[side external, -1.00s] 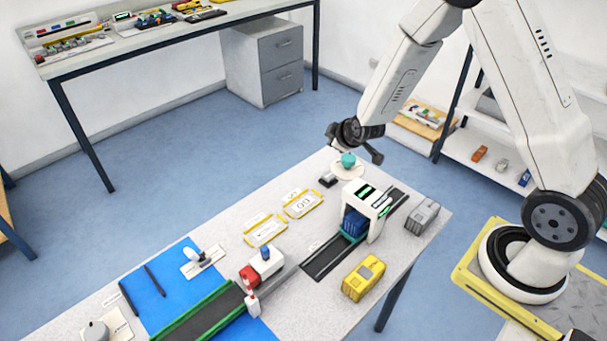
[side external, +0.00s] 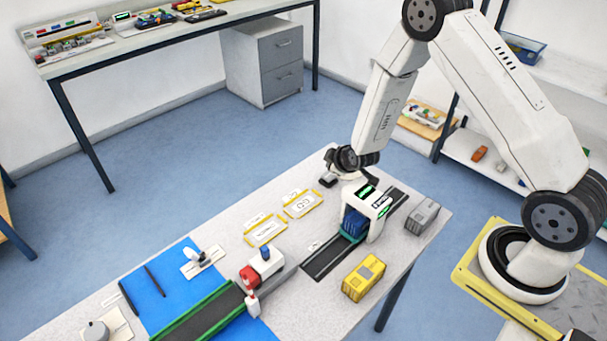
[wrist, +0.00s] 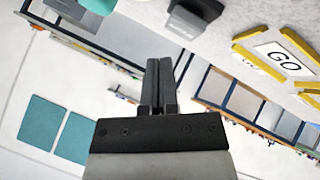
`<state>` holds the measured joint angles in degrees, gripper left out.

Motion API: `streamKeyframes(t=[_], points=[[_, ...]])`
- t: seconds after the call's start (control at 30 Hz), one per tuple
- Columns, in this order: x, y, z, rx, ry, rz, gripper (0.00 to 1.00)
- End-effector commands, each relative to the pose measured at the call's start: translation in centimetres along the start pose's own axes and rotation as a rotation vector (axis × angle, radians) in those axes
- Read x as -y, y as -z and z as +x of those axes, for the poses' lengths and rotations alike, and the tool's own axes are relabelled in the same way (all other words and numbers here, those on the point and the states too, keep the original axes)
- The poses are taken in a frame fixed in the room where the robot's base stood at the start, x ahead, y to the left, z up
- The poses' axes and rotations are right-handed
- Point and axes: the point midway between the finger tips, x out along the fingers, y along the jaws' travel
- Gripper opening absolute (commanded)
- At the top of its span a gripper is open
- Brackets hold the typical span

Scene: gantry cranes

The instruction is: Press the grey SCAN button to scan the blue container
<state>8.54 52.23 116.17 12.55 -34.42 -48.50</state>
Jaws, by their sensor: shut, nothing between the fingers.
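The blue container (side external: 354,222) sits under the white scanner gate (side external: 384,204), on the dark track. The gate shows green lit displays on top. A small dark grey block, which looks like the SCAN button (side external: 327,181), stands on the table left of the gate; its label is too small to read. In the wrist view the same block appears as a dark and grey shape (wrist: 193,16) ahead and right of my fingertips, apart from them. My gripper (wrist: 160,64) is shut and empty. In the side view my wrist partly hides it, close to the block and gate.
A teal piece (wrist: 98,4) shows at the wrist view's top edge; my wrist hides it in the side view. Yellow-edged GO plates (side external: 302,204) lie left of the gate. A yellow container (side external: 363,278) and a grey container (side external: 422,216) stand on the table's right part.

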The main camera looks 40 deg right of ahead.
Motion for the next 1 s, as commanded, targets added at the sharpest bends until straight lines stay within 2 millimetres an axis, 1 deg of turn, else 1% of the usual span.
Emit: streamKeyframes(t=[0.1,0.27,1.0], points=[[0.36,-0.35,0.51,0.000,0.000,0.000,0.00],[0.58,-0.59,0.80,0.000,0.000,0.000,0.00],[0.59,-0.59,0.81,0.000,0.000,0.000,0.00]])
